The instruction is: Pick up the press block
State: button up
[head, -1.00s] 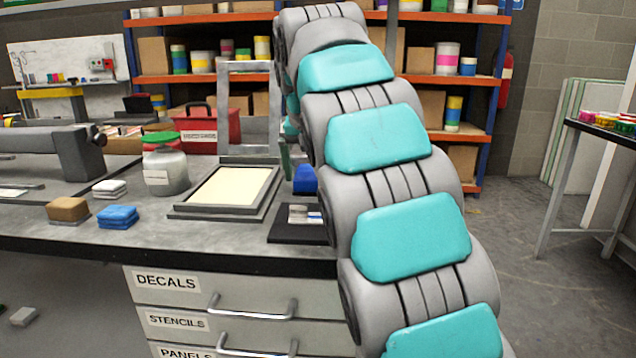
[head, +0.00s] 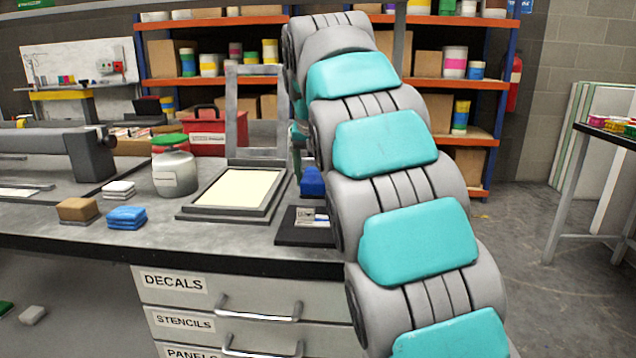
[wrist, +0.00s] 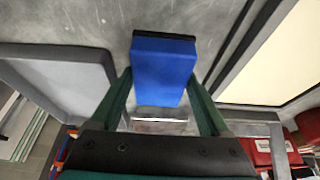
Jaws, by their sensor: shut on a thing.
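The press block appears to be the blue block (wrist: 165,68) with a dark edge at its far end, in the middle of the wrist view. It also shows as a small blue shape (head: 312,183) beside my arm in the head view, partly hidden. My gripper (wrist: 160,82) has its two green fingers on either side of the block and is shut on it. The block is at or just above the grey bench top; I cannot tell whether they touch.
A framed screen (head: 238,190) lies left of the block, and a black pad with small cards (head: 300,228) lies in front. A jar with a green lid (head: 174,168), a red toolbox (head: 212,130), a tan block (head: 77,209) and blue cloths (head: 126,217) stand farther left.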

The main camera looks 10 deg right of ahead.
aim_at(319, 173)
jog(key=shift+r, duration=0.1)
dwell(0.3)
jog(key=shift+w+r, duration=0.1)
jog(key=shift+r, duration=1.5)
jog(key=shift+s+r, duration=0.1)
jog(key=shift+s, duration=0.1)
jog(key=s+d+b, duration=0.1)
jog(key=s+d, duration=0.1)
jog(key=s, duration=0.3)
jog(key=s+d+r, duration=0.1)
jog(key=s+d, duration=0.1)
jog(key=s, duration=0.2)
jog(key=s+d+b, duration=0.1)
jog(key=s+d, duration=0.1)
jog(key=s, duration=0.3)
jog(key=shift+s+r+b, duration=0.2)
jog(key=shift+s+b, duration=0.15)
jog(key=o, duration=1)
jog(key=c, duration=0.7)
